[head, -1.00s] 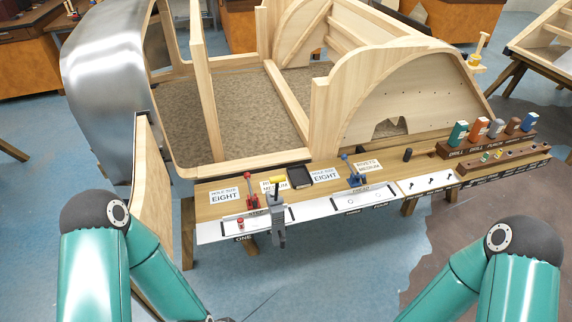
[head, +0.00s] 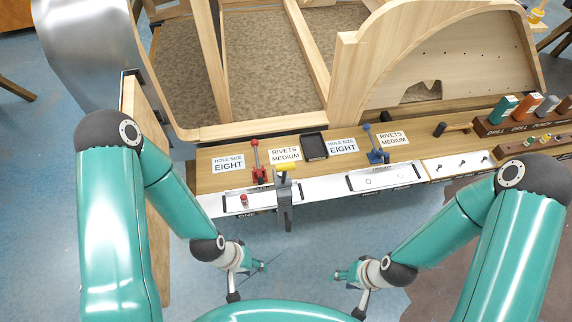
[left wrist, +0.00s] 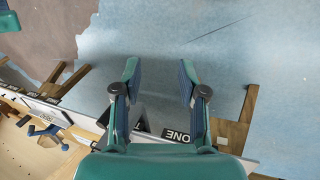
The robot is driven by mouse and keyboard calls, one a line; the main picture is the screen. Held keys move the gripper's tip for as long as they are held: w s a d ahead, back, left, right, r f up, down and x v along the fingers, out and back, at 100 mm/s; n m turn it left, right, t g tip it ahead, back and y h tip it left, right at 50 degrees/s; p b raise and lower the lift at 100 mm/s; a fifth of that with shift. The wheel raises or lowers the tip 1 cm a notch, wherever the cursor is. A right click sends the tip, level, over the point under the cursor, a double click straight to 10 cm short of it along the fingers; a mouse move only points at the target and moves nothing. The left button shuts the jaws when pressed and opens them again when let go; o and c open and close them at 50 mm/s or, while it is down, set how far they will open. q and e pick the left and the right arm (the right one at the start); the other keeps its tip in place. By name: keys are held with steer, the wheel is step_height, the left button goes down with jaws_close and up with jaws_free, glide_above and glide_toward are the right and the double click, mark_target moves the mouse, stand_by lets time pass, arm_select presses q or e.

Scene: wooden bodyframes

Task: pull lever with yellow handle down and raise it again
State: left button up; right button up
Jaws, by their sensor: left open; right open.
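The lever's yellow handle (head: 286,167) sticks out sideways at the top of a grey metal bracket (head: 284,205) on the front edge of the bench. My left gripper (head: 243,282) is open and empty, below and left of the bracket, apart from it. In the left wrist view my left gripper (left wrist: 159,78) shows two spread fingers over blue floor. A grey piece, perhaps the bracket (left wrist: 139,116), shows partly behind the left finger; the yellow handle is not visible there. My right gripper (head: 348,292) is open and empty, right of and below the bracket.
A red clamp (head: 257,165) stands left of the handle, a blue clamp (head: 376,150) right of it. A black tray (head: 314,146) and label cards lie behind. A wooden frame (head: 345,85) rises beyond the bench. Blue floor before the bench is clear.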

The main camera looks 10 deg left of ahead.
arm_select(q)
steer(key=shift+o, duration=1)
arm_select(e)
steer(key=shift+o, duration=0.5)
arm_select(q)
steer(key=shift+o, duration=1.2)
steer(key=shift+w, duration=0.2)
steer(key=shift+o, duration=0.6)
steer(key=shift+g, duration=0.4)
steer(key=w, duration=0.4)
steer(key=shift+w+d+r+b, duration=0.2)
steer(key=shift+d+r+b, duration=0.15)
steer(key=shift+d, duration=0.05)
steer(key=w+a+r+n+g+y+b, duration=0.1)
steer(key=w+r+n+g+y+b, duration=0.15)
steer(key=w+r, duration=1.05)
step_height(320, 180, up, 26)
steer(key=t+y+b, duration=0.2)
steer(key=t+b, duration=0.1)
glide_above(286, 166)
steer(key=shift+m+h, duration=0.25)
steer(key=shift+m, duration=0.2)
step_height(286, 166, down, 16)
steer(key=shift+f, duration=0.25)
arm_select(e)
step_height(286, 166, down, 6)
steer(key=shift+f, duration=0.25)
